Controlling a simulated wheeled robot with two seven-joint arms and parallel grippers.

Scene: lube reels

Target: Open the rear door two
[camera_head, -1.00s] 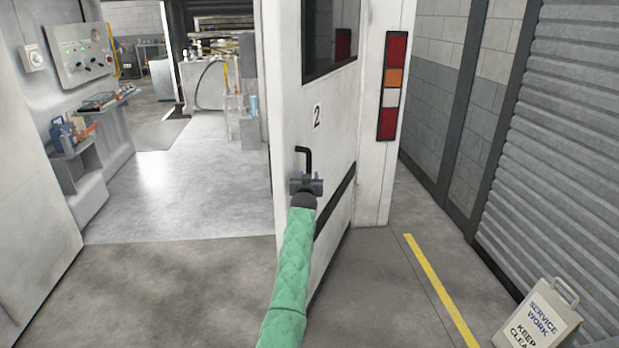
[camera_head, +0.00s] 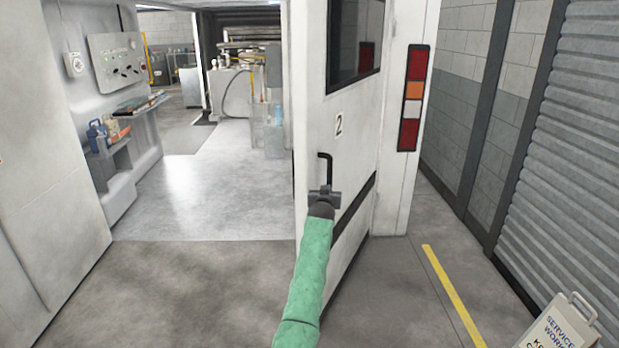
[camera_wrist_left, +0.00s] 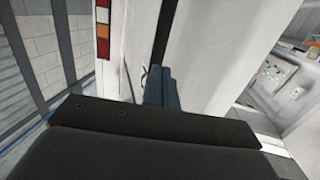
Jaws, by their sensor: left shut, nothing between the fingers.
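The white rear door two (camera_head: 338,160), marked "2", stands swung open at centre with a dark window at its top. Its black bent handle (camera_head: 326,168) is on the outer face near the free edge. My left gripper (camera_head: 324,193), on a green-sleeved arm, is at the handle's lower end. It is shut with nothing between its fingers; whether it touches the handle or door is hard to tell. In the left wrist view the shut blue fingers (camera_wrist_left: 160,85) point at the white door face (camera_wrist_left: 195,60). My right gripper is out of view.
The doorway left of the door opens on a pale floor (camera_head: 205,200), with a control panel (camera_head: 118,60) and shelf on its left. A light strip (camera_head: 411,98) is on the body post. A service sign (camera_head: 560,328) stands at lower right near a corrugated wall (camera_head: 570,150).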

